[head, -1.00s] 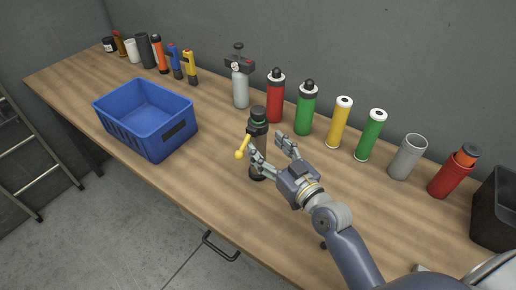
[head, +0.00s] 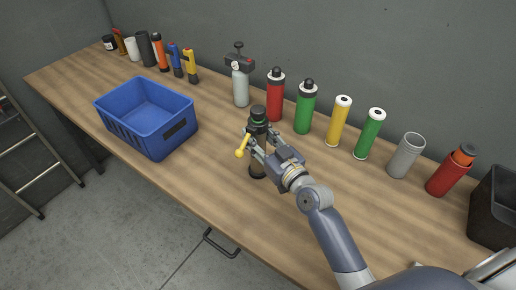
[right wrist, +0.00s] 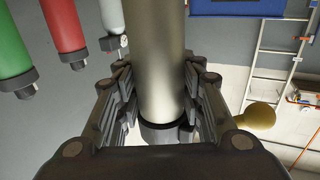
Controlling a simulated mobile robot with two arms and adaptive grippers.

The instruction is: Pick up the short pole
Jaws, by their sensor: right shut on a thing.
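The short pole (head: 258,167) stands upright on the wooden table near the middle. It has a dark body, a black top with a green ring, and a yellow-knobbed lever on its left. My right gripper (head: 259,143) is shut on it around the upper body, below the top. In the right wrist view the pole (right wrist: 157,50) is a metallic cylinder between the fingers of the right gripper (right wrist: 160,85). The yellow knob (right wrist: 256,116) shows outside the fingers at the right there. The fingers and hand hide part of the pole. My left gripper is not in view.
A blue crate (head: 122,121) stands to the left. A grey bottle with a gauge (head: 241,90), a red bottle (head: 275,100) and a green bottle (head: 306,108) stand close behind. More cylinders line the wall side. The table's front edge is near; the front strip is clear.

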